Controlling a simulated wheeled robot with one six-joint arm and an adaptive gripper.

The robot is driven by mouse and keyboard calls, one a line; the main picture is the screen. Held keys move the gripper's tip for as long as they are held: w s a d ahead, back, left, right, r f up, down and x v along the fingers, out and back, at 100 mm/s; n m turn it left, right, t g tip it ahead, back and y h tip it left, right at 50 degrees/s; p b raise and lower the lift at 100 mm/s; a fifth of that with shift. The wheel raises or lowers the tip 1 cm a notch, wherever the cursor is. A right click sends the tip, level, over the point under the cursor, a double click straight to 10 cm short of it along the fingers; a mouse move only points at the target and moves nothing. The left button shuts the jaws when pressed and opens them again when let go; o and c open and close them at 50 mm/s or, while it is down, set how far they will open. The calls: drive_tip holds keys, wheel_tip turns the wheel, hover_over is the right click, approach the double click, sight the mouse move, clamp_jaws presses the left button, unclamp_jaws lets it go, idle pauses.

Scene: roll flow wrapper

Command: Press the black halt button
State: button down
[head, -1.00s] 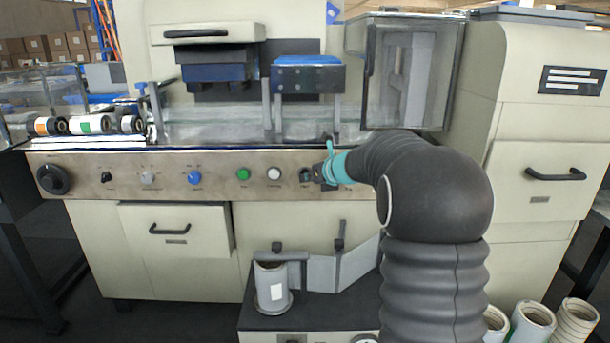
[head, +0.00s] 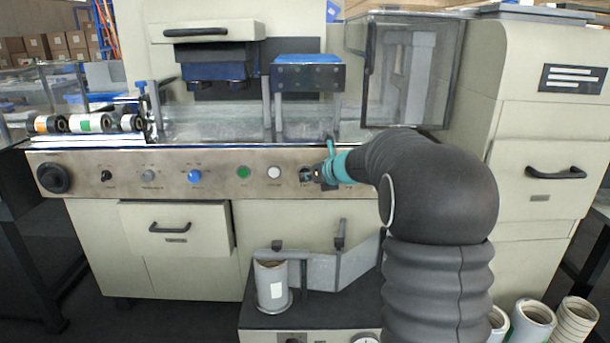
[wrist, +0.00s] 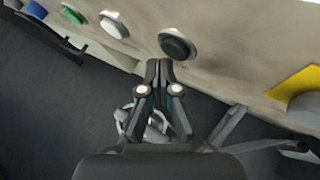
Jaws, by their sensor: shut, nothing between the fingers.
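The fingers are closed together and hold nothing. A small gap seems to remain between the tips and the button. In the head view my gripper (head: 308,175) is at the panel, right of the white button, and hides most of the black button.
A white button (head: 274,172), a green button (head: 243,172) and a blue knob (head: 194,176) sit left along the panel. A yellow plate (wrist: 296,84) is at the right in the wrist view. A low unit with a grey cylinder (head: 271,286) stands below the panel.

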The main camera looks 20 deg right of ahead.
drive_tip(key=shift+s, duration=0.25)
drive_tip(key=shift+s+a+b, duration=0.25)
drive_tip(key=shift+s, duration=0.55)
drive_tip(key=shift+s+a+b, duration=0.2)
drive_tip(key=shift+s, duration=0.65)
drive_tip(key=shift+s+a+b, duration=0.25)
drive_tip(key=shift+s, duration=0.55)
